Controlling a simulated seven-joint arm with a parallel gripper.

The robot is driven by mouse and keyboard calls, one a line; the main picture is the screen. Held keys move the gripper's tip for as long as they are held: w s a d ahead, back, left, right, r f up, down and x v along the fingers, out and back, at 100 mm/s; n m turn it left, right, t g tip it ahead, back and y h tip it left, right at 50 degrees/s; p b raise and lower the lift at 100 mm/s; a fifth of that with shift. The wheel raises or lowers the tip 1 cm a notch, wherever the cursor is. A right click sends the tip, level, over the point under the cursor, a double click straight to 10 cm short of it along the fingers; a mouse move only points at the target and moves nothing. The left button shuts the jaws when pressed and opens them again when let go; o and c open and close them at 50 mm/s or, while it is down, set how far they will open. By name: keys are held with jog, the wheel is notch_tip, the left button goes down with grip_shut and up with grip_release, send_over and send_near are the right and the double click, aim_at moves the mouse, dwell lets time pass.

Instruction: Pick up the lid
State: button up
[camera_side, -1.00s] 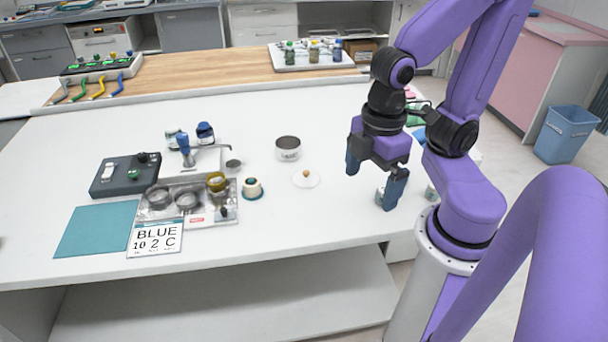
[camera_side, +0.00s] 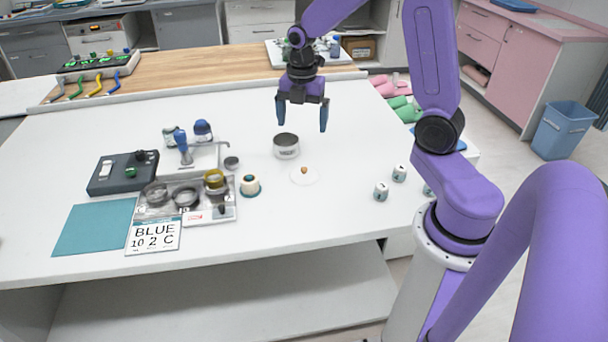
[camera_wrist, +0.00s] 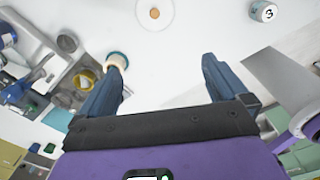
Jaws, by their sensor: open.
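The lid (camera_side: 303,177) is a thin, pale round disc with a small brown knob. It lies flat on the white table, right of the middle, and also shows at the top of the wrist view (camera_wrist: 142,17), partly cut off by the frame edge. My gripper (camera_side: 302,124) is open and empty, with blue fingers pointing down. It is above the table, higher than the lid and apart from it. In the wrist view my open fingers (camera_wrist: 163,62) lie below the lid, with bare table between them. A grey-white pot (camera_side: 287,150) stands just behind and left of the lid.
A cream-and-teal item (camera_side: 250,186) stands left of the lid. A metal tray (camera_side: 220,215) with dishes and a dark control box (camera_side: 112,184) are farther left. Small numbered jars (camera_side: 381,192) stand to the right. Table around the lid is clear.

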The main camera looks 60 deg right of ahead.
jog(key=w+d, duration=0.1)
jog(key=d, duration=0.2)
send_over(304, 168)
jog(key=shift+n, duration=0.4)
jog(key=f, duration=1.1)
jog(key=shift+s+f, duration=0.3)
jog(key=shift+f, duration=0.05)
jog(key=shift+w+f, duration=0.15)
jog(key=shift+f, duration=1.45)
jog(key=shift+w+f, duration=0.1)
jog(key=shift+f, duration=1.5)
jog(key=c, duration=1.1)
